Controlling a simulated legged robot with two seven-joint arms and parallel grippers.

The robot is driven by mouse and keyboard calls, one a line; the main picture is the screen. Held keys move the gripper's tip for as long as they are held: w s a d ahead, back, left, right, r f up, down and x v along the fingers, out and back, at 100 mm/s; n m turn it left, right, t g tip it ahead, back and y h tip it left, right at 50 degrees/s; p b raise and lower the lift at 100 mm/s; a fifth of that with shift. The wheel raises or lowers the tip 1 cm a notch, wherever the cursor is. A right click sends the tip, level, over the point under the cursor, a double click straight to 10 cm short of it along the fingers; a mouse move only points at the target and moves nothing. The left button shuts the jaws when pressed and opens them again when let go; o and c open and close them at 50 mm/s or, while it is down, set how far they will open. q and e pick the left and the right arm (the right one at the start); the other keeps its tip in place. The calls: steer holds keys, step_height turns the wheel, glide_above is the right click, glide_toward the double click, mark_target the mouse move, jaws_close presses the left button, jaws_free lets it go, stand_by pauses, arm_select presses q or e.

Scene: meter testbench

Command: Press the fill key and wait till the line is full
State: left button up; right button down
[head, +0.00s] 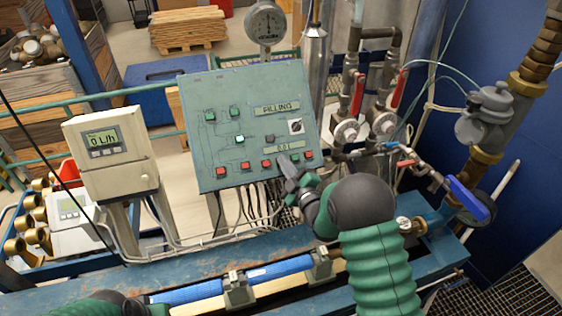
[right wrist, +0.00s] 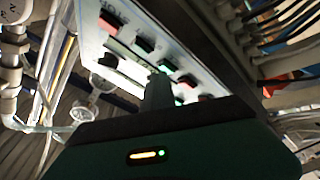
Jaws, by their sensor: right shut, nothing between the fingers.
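The control panel (head: 240,125) is a grey-green box with rows of green and red keys and a label reading FILLING at its upper right. A flow display (head: 103,141) on a beige box at its left reads 0 L/H. My right gripper (head: 287,163) is shut and empty, its tip at the bottom row of keys, near the red and green ones. In the right wrist view the shut fingers (right wrist: 159,92) reach up to the key row of the panel (right wrist: 125,50); whether they touch a key is hidden. My left gripper is not clearly seen; only a green arm part shows at the bottom left.
A round gauge (head: 266,22) stands behind the panel. Pipes and valves with red handles (head: 358,93) and a blue handle (head: 468,199) are at the right. A blue pipe (head: 280,269) runs along the bench in front. Cables hang below the panel.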

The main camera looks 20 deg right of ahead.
stand_by(0.4)
steer(key=shift+s+r, duration=0.5)
steer(key=shift+s, duration=0.05)
steer(key=s+r+p, duration=0.1)
steer(key=s, duration=0.1)
steer(key=s+r+p, duration=0.1)
steer(key=r, duration=0.1)
steer(key=shift+s+r, duration=0.2)
steer(key=shift+s, duration=0.2)
steer(key=shift+d, duration=0.1)
steer(key=shift+s+r, duration=0.45)
steer(key=shift+s, duration=0.05)
